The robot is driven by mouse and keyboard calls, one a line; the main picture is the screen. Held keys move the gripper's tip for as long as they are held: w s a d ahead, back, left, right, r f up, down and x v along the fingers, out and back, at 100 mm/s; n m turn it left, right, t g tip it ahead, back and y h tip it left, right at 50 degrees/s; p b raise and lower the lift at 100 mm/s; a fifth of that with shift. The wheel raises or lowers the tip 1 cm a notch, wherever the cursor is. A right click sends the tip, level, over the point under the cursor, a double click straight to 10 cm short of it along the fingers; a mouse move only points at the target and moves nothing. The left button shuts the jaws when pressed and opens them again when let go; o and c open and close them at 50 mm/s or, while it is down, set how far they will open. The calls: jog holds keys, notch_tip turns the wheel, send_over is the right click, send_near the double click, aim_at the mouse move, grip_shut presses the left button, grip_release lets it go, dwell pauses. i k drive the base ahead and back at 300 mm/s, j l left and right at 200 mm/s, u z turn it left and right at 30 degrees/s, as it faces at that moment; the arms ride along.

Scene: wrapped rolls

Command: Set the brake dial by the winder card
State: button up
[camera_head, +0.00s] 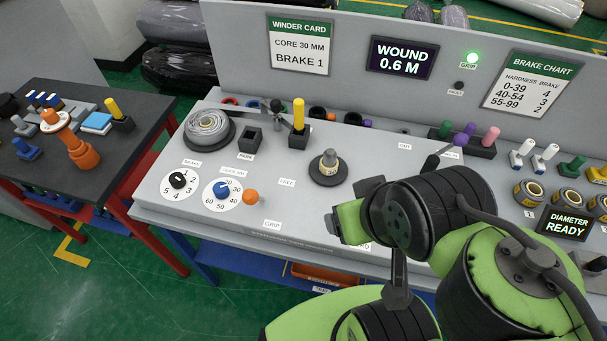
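The winder card (300,46) on the back panel reads CORE 30 MM and BRAKE 1. The brake dial (177,180) is a black knob on a white numbered disc, at the left front of the grey bench. Its label reads BRAKE; its pointer is too small to read surely. A blue dial (221,189) on a larger numbered disc sits just to its right. My green and black arm reaches in from the lower right, well to the right of both dials. I cannot make out the gripper's fingers, and nothing touches the brake dial.
An orange knob (250,197) sits beside the blue dial. A grey roll (208,128) lies behind the dials, with a yellow-handled tool (298,114) in a black holder. A capped spindle (329,167) stands mid-bench. The brake chart (531,84) hangs at right. The bench front around FREE is clear.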

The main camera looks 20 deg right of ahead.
aim_at(177, 180)
jog(key=i+j, duration=0.1)
jog(key=j, duration=0.25)
jog(key=i+j+u, duration=0.1)
jog(key=j, duration=0.3)
jog(key=i+j, duration=0.2)
jog(key=j, duration=0.15)
jog(key=i+j+u, duration=0.1)
jog(key=j, duration=0.3)
